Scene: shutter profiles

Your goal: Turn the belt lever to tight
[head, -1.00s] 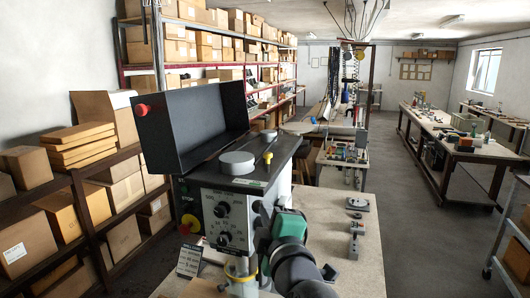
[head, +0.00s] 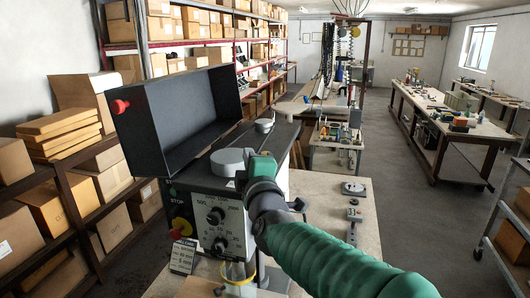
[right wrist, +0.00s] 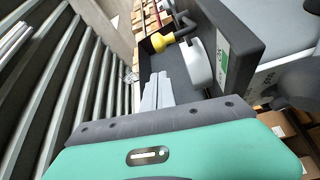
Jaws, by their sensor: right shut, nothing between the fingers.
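The belt lever has a yellow knob (right wrist: 160,42) on a dark arm in the right wrist view. My right gripper (right wrist: 157,82) is shut and empty, its grey fingers pointing toward the knob with a small gap showing between them in the picture. In the head view my green right hand (head: 262,168) is over the top of the drill press head (head: 213,222), beside the grey round cap (head: 232,160). The hand hides the lever there, and its fingertips cannot be made out. I cannot read which setting the lever is at. My left gripper is not in view.
The black belt cover (head: 180,118) stands open behind and left of the hand, with a red knob (head: 119,106) on its side. A yellow and red stop button (head: 180,228) is on the front. Small parts (head: 354,188) lie on the bench at right.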

